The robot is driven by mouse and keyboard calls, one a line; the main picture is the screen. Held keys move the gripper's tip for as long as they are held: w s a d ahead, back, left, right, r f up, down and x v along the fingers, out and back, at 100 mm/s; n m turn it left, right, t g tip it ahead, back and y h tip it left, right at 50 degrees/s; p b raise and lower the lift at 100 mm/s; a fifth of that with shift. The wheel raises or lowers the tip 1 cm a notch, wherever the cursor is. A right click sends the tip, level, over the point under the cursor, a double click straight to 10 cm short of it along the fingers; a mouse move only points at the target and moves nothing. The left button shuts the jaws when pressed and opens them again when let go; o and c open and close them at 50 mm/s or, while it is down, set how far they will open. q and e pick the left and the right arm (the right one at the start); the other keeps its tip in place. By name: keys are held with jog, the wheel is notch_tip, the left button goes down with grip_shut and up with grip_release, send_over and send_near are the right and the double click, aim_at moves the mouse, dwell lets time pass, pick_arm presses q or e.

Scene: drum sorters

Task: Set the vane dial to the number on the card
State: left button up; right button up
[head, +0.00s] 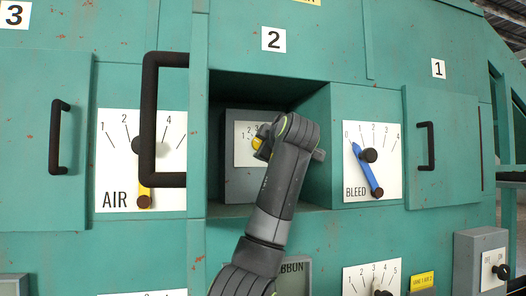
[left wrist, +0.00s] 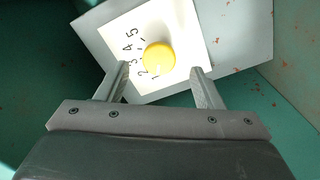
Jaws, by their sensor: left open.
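A yellow round knob (head: 257,143) sits on a white numbered dial plate (head: 242,155) inside the open recess under the number 2. It also shows in the left wrist view (left wrist: 159,57), with numbers up to 5 around it. No name shows on this dial, so I cannot tell if it is the vane dial. My left gripper (left wrist: 159,72) is open, its fingers on either side of the knob with gaps; whether they reach its depth is unclear. In the head view my left arm hides part of the dial. No card with a readable number for the dial is visible.
The AIR dial (head: 112,165) with a yellow pointer is left, behind a large black handle (head: 149,120). The BLEED dial (head: 390,180) with a blue pointer is right. The recess walls (head: 314,130) stand close around my arm. More dials lie along the bottom.

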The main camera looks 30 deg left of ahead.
pick_arm(q)
jog(key=b+v, duration=0.5)
jog(key=v, duration=0.8)
jog(key=shift+s+d+b, duration=0.25)
jog(key=shift+d+b, duration=0.05)
